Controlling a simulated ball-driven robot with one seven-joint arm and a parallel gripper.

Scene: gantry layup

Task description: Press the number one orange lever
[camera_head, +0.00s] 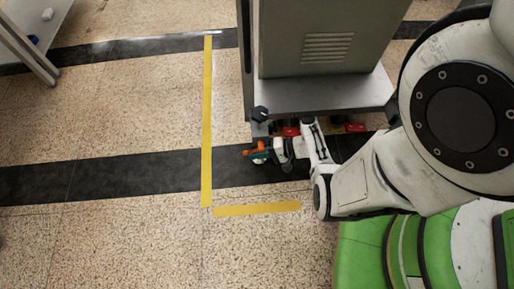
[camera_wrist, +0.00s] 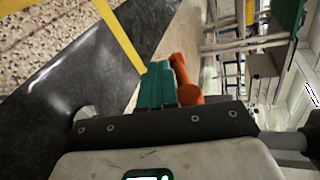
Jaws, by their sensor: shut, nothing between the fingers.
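An orange lever-like part (camera_head: 248,152) shows in the head view low at the front left corner of the grey cabinet. In the wrist view the orange part (camera_wrist: 181,74) lies just right of my fingers and has a rounded end close to the gripper body. My gripper (camera_head: 259,157) reaches in from the right with its green fingers at the orange part. In the wrist view the two teal fingers of my gripper (camera_wrist: 157,70) are side by side, shut and empty. I cannot tell whether they touch the orange part. No number is readable.
The grey cabinet (camera_head: 310,45) stands on a metal base (camera_head: 325,95). A black knob (camera_head: 260,114) sits at its left corner. Red parts (camera_head: 291,131) (camera_head: 355,127) lie low along its front, partly hidden by my arm. Yellow tape (camera_head: 207,120) marks the open floor to the left.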

